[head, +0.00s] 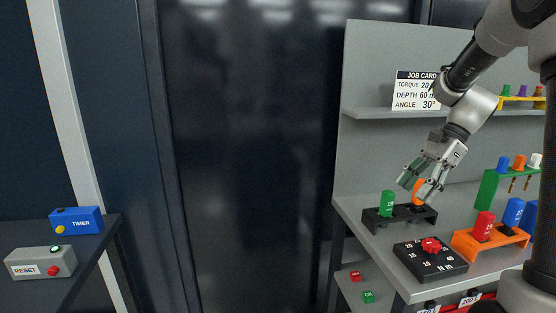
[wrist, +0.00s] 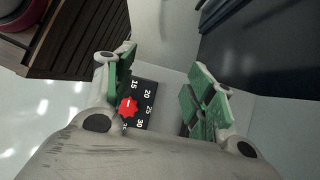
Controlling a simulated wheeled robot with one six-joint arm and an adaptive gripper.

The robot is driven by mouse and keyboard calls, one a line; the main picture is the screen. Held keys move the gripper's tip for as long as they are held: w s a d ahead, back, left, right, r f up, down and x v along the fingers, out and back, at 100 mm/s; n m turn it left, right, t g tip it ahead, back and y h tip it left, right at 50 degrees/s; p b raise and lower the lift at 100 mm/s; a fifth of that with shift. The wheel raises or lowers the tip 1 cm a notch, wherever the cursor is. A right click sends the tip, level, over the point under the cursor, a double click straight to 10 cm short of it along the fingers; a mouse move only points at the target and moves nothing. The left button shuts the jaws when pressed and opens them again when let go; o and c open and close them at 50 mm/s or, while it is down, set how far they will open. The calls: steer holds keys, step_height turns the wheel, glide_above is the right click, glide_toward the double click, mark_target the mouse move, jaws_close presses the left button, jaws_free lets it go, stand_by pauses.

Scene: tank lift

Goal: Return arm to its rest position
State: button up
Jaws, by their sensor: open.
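My gripper (head: 414,190) is open, pointing down over the bench (head: 352,211) at the right of the head view. Its fingers overlap an orange piece (head: 418,188) in the black holder (head: 374,222); I cannot tell whether they touch it. A green piece (head: 387,203) stands upright at the left end of that holder. In the wrist view my gripper (wrist: 165,85) shows two spread green-padded fingers with nothing held between them. The black dial box (head: 430,262) with its red knob shows below the gripper, and in the wrist view (wrist: 145,103) it lies behind the left finger.
An orange holder (head: 470,246) with red and blue pieces stands at the right. A back panel carries a shelf (head: 375,114) and a job card (head: 416,88). A left table holds a blue timer box (head: 85,222) and a grey reset box (head: 38,263).

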steer(key=s+d+f+n+h, duration=0.2)
steer(key=s+d+n+h, duration=0.1)
steer(key=s+n, duration=0.45)
steer(key=s+r+n+t+h, duration=0.1)
steer(key=s+r+n+t, duration=0.1)
steer(key=s, duration=0.4)
steer(key=s+a+r+n+t+h, duration=0.1)
steer(key=s+r+n+t+h, duration=0.1)
steer(key=s+n, duration=0.4)
step_height(320, 180, up, 3)
steer(key=shift+s+f+t, duration=0.15)
steer(key=shift+s+t, duration=0.55)
steer(key=shift+t, duration=0.1)
steer(key=shift+a, duration=0.1)
